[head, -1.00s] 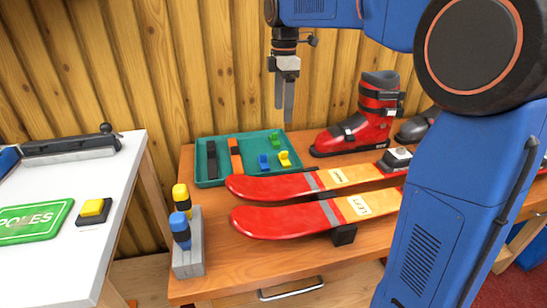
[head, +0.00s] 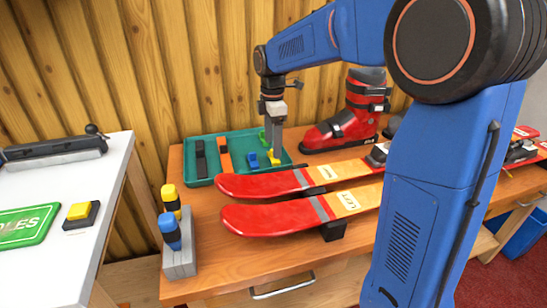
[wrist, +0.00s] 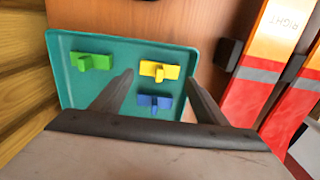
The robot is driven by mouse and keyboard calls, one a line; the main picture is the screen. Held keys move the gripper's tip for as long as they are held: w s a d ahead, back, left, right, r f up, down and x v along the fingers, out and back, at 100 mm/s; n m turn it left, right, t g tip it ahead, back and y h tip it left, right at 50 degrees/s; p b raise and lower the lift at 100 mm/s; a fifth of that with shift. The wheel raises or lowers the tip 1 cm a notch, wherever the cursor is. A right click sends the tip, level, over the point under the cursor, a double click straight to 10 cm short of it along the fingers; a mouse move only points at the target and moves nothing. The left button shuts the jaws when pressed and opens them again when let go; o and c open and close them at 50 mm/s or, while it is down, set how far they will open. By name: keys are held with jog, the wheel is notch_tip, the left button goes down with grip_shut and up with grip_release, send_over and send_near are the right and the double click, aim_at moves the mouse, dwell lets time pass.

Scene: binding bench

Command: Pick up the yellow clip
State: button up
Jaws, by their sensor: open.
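The yellow clip (wrist: 160,70) lies in the teal tray (wrist: 64,70), toward its right end in the head view. It also shows in the head view (head: 275,155), partly hidden by my gripper (head: 274,146). In the wrist view my gripper (wrist: 160,85) is open and empty, pointing down over the tray, with the yellow clip just beyond and between its fingertips. A blue clip (wrist: 155,101) lies beside the yellow one, also between the fingers in that view. A green clip (wrist: 93,62) lies to the left, outside the fingers. I cannot tell the exact height above the yellow clip.
Red skis (head: 262,220) lie in front of the tray, and a red boot (head: 330,132) stands right of it. Black and orange strips (head: 224,155) lie in the tray's left part. A grey holder (head: 180,258) with yellow- and blue-topped tools stands front left. The wooden wall is close behind.

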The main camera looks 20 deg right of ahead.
jog(key=shift+d+f, duration=0.15)
jog(key=shift+f, duration=1.7)
jog(key=shift+c, duration=0.7)
jog(key=c, duration=0.7)
jog(key=shift+o, duration=0.2)
jog(key=shift+r, duration=0.2)
